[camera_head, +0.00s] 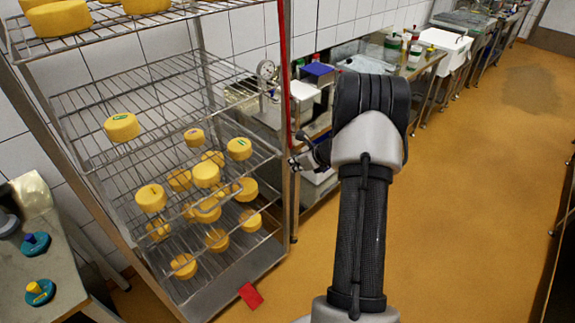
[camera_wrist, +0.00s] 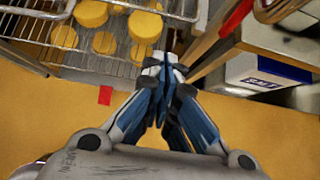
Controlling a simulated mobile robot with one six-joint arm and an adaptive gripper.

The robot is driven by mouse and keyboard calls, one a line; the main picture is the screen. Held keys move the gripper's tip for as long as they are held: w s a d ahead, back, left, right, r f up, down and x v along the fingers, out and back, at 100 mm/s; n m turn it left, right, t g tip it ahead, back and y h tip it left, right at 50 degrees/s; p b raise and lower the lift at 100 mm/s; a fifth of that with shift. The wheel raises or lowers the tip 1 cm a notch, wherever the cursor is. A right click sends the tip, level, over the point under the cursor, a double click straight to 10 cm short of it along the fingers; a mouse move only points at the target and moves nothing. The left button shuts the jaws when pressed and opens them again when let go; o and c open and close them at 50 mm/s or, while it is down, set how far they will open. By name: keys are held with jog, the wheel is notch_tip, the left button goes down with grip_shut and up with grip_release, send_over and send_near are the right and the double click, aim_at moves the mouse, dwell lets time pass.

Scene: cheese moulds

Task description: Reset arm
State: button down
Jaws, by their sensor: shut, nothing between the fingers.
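My arm stands at the centre right of the head view, raised over the orange floor. My gripper (camera_head: 300,162) shows only in small part there, beside the right post of the wire rack (camera_head: 293,100). In the wrist view my gripper (camera_wrist: 165,68) points away from the camera, its blue and white fingers together and nothing between them. Yellow cheese wheels (camera_head: 206,174) sit on several shelves of the rack, to the left of the gripper. Some of them also show in the wrist view (camera_wrist: 89,13), beyond and left of the fingertips.
A steel table (camera_head: 62,262) at lower left holds blue-green moulds (camera_head: 40,292). Benches with containers (camera_head: 318,72) and a white sink (camera_head: 447,46) line the wall. A red piece (camera_head: 251,296) lies at the rack's foot. A box marked SALT (camera_wrist: 268,80) is right of the gripper. The right floor (camera_head: 480,200) is clear.

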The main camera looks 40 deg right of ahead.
jog(key=shift+s+r, duration=0.25)
